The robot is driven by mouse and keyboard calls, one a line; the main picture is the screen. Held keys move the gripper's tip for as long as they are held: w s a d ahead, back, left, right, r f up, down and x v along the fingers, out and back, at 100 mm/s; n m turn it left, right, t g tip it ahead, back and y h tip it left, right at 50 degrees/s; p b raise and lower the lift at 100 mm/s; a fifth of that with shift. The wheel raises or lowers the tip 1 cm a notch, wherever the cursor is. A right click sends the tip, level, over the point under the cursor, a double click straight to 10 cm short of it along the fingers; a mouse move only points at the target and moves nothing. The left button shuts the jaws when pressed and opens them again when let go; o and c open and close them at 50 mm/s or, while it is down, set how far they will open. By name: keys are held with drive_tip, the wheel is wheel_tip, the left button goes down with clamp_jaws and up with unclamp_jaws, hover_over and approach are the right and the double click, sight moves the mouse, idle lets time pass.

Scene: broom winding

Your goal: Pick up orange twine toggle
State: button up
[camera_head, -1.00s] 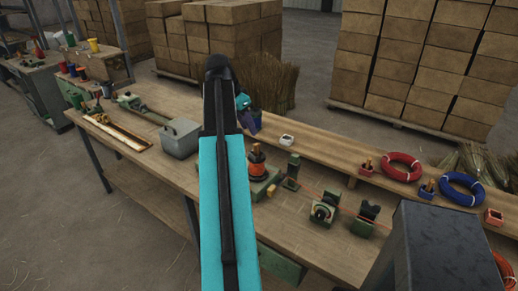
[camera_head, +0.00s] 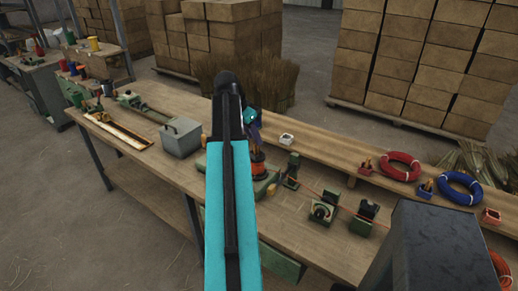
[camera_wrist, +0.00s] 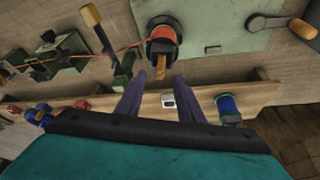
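The orange twine spool (camera_head: 258,163) stands on a green base on the bench, partly hidden by my arm. In the wrist view the spool (camera_wrist: 163,42) shows from above, with orange twine running left. A small wooden piece (camera_wrist: 160,67), perhaps the toggle, shows at the spool, just beyond my fingertips; I cannot tell whether it is attached. My gripper (camera_wrist: 160,80) has its two purple fingers apart, with nothing seen gripped between them. In the head view my gripper (camera_head: 254,132) is near the spool's top, mostly behind my arm.
Green twine guides (camera_head: 323,212) stand right of the spool. A raised back shelf (camera_wrist: 85,103) carries a white device (camera_wrist: 167,101) and a blue spool (camera_wrist: 228,109). Red (camera_head: 401,166) and blue coils (camera_head: 461,189) lie farther right. A grey box (camera_head: 181,137) stands left. A crank handle (camera_wrist: 302,29) sticks out near the base.

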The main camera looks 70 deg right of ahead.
sight(257, 150)
drive_tip(key=shift+f, duration=0.1)
drive_tip(key=shift+p+x, duration=0.7)
drive_tip(key=shift+x, duration=0.35)
drive_tip(key=shift+p+x, duration=0.4)
drive_tip(key=shift+x, duration=1.05)
drive_tip(key=shift+s, duration=0.15)
clamp_jaws()
